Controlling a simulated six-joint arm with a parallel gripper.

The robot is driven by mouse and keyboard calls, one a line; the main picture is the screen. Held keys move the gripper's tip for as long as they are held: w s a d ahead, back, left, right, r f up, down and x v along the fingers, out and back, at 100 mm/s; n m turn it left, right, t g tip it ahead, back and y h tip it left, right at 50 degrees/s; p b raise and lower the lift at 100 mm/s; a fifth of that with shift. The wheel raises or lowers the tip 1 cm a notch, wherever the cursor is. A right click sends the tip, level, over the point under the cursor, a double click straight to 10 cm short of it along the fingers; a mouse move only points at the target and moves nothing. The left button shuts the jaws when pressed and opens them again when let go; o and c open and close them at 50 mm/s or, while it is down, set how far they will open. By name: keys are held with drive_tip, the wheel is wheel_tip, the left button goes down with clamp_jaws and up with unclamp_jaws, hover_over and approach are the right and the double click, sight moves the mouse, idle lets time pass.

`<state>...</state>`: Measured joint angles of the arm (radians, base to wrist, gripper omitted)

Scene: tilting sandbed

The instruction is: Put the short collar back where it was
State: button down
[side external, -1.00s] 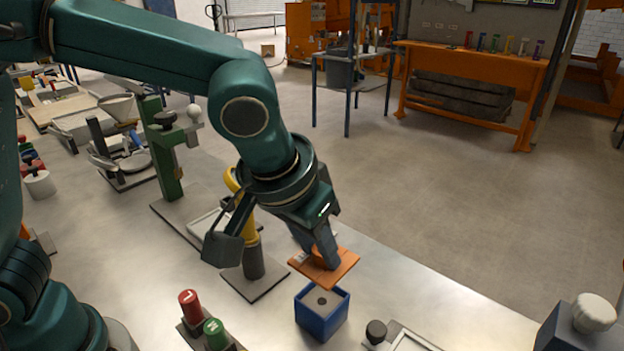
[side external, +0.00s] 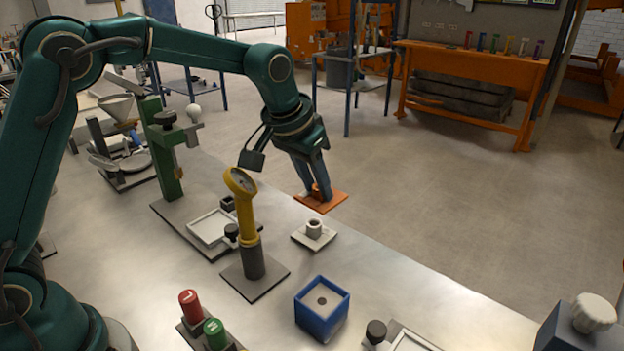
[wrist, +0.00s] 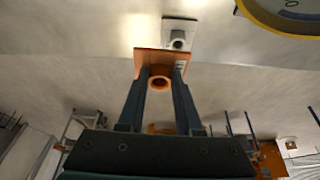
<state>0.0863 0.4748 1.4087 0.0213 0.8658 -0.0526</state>
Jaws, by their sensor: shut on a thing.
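My gripper (side external: 316,188) is shut on an orange plate with a round collar (side external: 332,201), held near the table's far edge. In the wrist view, the orange ring (wrist: 160,94) sits between the two fingers (wrist: 161,76) with its square plate beyond. Whether the plate touches anything is unclear. A white plate with a short pale collar (side external: 314,228) stands on the table just nearer the side camera. It also shows in the wrist view (wrist: 178,38), beyond the orange plate. I cannot tell from looks which one is called the short collar.
An open blue box (side external: 318,323) of pale sand with a dark round spot stands in front. A yellow gauge post (side external: 247,215) stands to the left of the white plate. Red (side external: 190,304) and green (side external: 214,331) knobs are at front left. The table right of the white plate is clear.

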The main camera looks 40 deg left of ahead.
drive_tip(key=d+f, duration=0.2)
drive_tip(key=d, duration=0.1)
drive_tip(key=w+d+f, duration=0.1)
drive_tip(key=d+f, duration=0.2)
drive_tip(key=w+d+f, duration=0.1)
drive_tip(key=d+f, duration=0.1)
drive_tip(key=d, duration=0.2)
drive_tip(key=shift+f, duration=2.25)
drive_tip(key=shift+f, duration=0.2)
drive_tip(key=c, duration=0.6)
unclamp_jaws()
drive_tip(key=shift+r, duration=0.1)
